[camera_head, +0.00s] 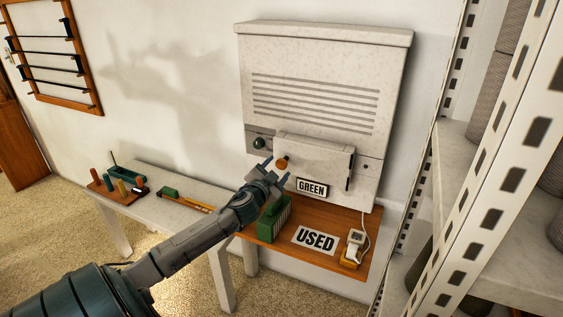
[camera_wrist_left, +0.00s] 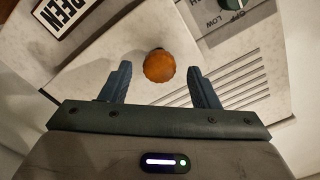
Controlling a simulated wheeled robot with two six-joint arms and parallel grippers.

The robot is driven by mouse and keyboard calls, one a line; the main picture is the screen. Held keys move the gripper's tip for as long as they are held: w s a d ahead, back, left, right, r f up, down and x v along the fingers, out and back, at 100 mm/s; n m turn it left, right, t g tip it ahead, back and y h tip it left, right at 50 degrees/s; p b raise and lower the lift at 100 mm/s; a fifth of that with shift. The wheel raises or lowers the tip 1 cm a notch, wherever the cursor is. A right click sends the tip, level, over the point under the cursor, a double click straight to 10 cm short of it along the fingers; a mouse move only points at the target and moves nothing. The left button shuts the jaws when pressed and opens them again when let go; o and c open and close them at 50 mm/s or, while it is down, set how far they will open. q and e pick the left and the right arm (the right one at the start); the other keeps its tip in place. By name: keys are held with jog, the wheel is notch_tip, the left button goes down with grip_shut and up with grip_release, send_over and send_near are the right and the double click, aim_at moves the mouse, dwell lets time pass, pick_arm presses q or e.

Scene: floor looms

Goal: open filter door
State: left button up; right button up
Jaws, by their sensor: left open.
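The filter door (camera_head: 322,155) is a pale speckled panel low on the front of a white wall unit (camera_head: 321,55), and looks closed. An orange-brown knob (camera_head: 282,162) sits near its left edge. My left gripper (camera_head: 276,173) is open in front of the knob. In the left wrist view the knob (camera_wrist_left: 159,66) shows in the gap between the two spread fingertips, apart from both. I cannot tell how deep it sits between them. A "GREEN" label (camera_head: 312,188) is below the door. My right gripper is not in view.
A green dial (camera_head: 259,143) is left of the door. A white metal shelf (camera_head: 487,190) stands close on the right. A bench (camera_head: 160,207) is left.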

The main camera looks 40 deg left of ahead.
aim_at(280, 165)
pick_arm(q)
jog(key=shift+p+x, duration=0.45)
jog(key=shift+x, duration=1.45)
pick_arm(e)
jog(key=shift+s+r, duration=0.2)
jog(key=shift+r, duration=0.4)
pick_arm(q)
jog(key=shift+d, duration=0.1)
